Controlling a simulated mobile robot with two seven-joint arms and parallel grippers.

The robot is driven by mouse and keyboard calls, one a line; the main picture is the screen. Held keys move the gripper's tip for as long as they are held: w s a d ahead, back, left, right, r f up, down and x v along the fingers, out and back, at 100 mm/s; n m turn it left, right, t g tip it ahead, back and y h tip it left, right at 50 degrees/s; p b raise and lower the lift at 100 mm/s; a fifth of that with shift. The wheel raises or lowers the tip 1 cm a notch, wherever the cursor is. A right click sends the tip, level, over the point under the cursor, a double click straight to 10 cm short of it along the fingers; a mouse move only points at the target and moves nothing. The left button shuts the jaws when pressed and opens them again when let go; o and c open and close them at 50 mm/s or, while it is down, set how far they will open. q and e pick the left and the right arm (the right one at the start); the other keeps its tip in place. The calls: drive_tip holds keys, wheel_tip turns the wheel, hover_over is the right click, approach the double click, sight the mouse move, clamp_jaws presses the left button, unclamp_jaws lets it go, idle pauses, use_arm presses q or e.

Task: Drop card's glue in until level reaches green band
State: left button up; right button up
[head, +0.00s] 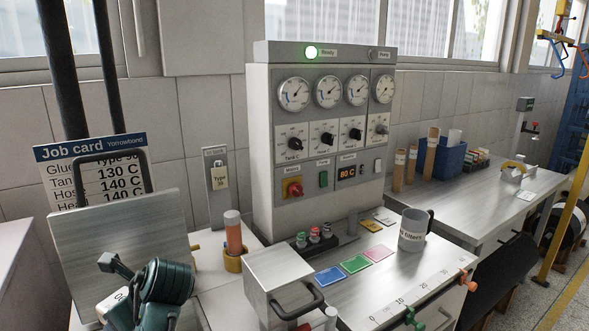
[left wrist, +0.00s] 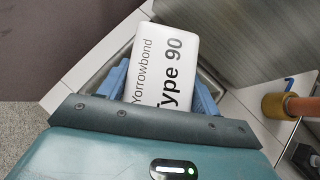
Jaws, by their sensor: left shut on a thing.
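My left gripper (left wrist: 163,85) is shut on a white glue block (left wrist: 165,60) lettered "Yorrowbond Type 90", held between its blue fingers. In the left wrist view a grey-rimmed opening (left wrist: 122,58) shows partly behind the block and fingers; its inside, any glue level and a green band are hidden. In the head view my left gripper (head: 125,290) is at the lower left, in front of a raised metal lid (head: 125,245), with a bit of the white block beside it. The job card (head: 95,165) behind reads "Type 90" and "130 C". My right gripper is not in view.
A control cabinet (head: 258,150) with gauges stands behind the bench. A metal box (head: 280,272) with a dark handle stands right of the lid. An orange-grey cylinder (head: 233,232) sits in a yellow holder. Coloured cards and a grey mug (head: 413,235) lie farther right.

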use_arm(q)
drive_tip(key=shift+f, duration=2.9)
drive_tip(key=o, duration=1.3)
